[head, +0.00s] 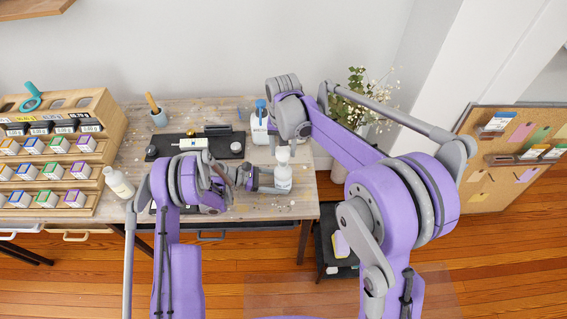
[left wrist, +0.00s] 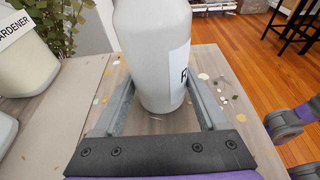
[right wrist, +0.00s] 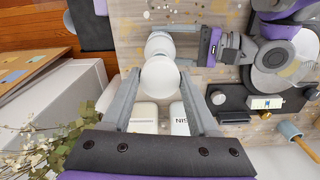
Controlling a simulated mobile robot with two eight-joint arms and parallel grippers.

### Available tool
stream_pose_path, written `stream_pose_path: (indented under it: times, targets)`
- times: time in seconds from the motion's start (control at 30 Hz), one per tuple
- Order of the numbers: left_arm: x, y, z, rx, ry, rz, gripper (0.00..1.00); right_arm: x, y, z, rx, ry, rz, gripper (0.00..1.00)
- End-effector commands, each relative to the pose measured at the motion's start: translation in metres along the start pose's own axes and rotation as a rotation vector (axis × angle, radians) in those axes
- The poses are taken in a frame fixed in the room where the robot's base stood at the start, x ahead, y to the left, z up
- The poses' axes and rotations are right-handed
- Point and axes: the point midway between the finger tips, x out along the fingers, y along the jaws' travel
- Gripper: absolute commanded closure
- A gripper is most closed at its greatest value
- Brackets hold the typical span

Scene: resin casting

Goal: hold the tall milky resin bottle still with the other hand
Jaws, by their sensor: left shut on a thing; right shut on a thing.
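The tall milky resin bottle (head: 283,183) stands upright near the right end of the workbench. My left gripper (head: 268,181) is shut on its body from the left. In the left wrist view the bottle (left wrist: 152,50) fills the space between the fingers, with part of a label showing. My right gripper (right wrist: 160,80) is over the bottle's top, shut on its round white cap (right wrist: 160,72). The cap (head: 283,153) also shows in the head view. The right fingers are mostly hidden there by my right wrist.
A blue-capped bottle (head: 260,130) stands just behind; a hardener bottle (left wrist: 25,50) shows in the left wrist view. A dark tray (head: 165,147) lies left of them. A wooden rack (head: 108,118) fills the bench's left end. A flowering plant (head: 356,100) stands to the right.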

Motion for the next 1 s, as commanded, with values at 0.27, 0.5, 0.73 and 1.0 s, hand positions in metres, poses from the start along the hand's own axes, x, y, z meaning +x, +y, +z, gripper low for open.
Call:
stream_pose_path:
  times: [0.27, 0.5, 0.73, 1.0]
  targets:
    - [0.0, 0.0, 0.0, 0.0, -0.001, 0.0, 1.0, -0.009, 0.017, -0.002, 0.002, 0.0, 0.0, 1.0]
    - [0.0, 0.0, 0.0, 0.0, -0.001, 0.0, 1.0, -0.017, 0.034, -0.004, 0.002, 0.0, 0.0, 1.0]
    - [0.0, 0.0, 0.0, 0.0, -0.001, 0.0, 1.0, -0.026, 0.051, -0.006, 0.002, 0.0, 0.0, 1.0]
    - [0.0, 0.0, 0.0, 0.0, -0.001, 0.0, 1.0, -0.035, 0.07, -0.008, 0.002, 0.0, 0.0, 1.0]
